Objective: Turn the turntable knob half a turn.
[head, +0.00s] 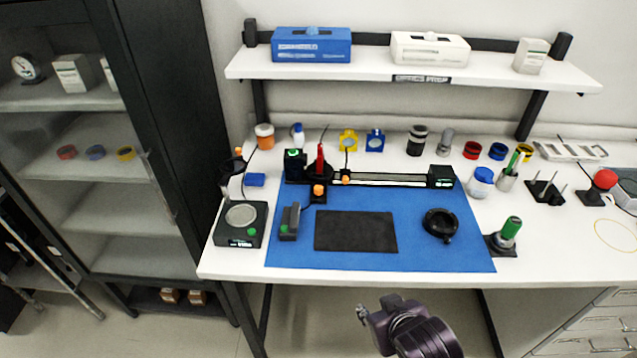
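A black rail instrument (390,180) stands along the back of the blue mat. At its left end is a round black stage (318,172) with a red upright piece (320,160) on it, which looks like the turntable. An orange knob (318,190) sits at the front of this stage. A second orange knob (346,177) is on the rail just to its right. My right gripper (372,312) is in front of the bench's front edge, well away from the knobs and apparently empty. Its finger opening is not clear. My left gripper is out of view.
The blue mat (450,255) holds a black pad (356,231), a black ring (440,225) and a small grey device (289,222). A scale (241,224) stands left; a green-topped holder (508,232) stands right. A shelf (400,67) with boxes overhangs the back.

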